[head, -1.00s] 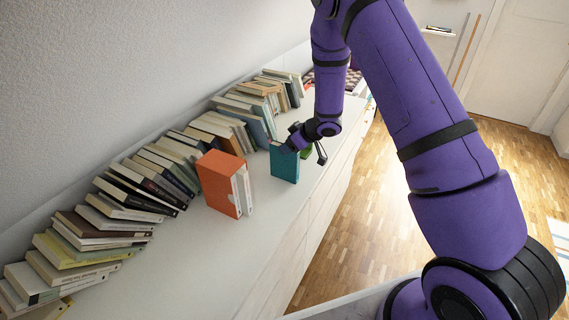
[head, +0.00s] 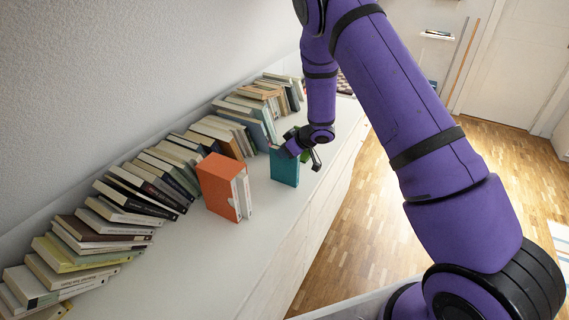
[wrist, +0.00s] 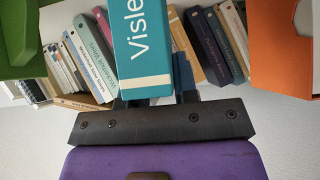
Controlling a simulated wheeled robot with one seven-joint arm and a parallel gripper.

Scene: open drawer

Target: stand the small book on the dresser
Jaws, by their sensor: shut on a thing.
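The small book is teal (head: 284,168) and stands upright at the dresser top (head: 262,222), near its front edge. In the head view I cannot tell for sure whether its lower edge touches the surface. My gripper (head: 291,151) is shut on it near its upper end. The wrist view shows the teal book (wrist: 142,45) close up, with white lettering reading "Visle". My fingertips are largely hidden behind the book and the wrist's dark bar.
An orange book (head: 219,187) with pale volumes stands left of the teal book. A long row of leaning books (head: 128,196) lines the wall. A green object (head: 306,158) is just behind my gripper. The dresser's near front strip is clear.

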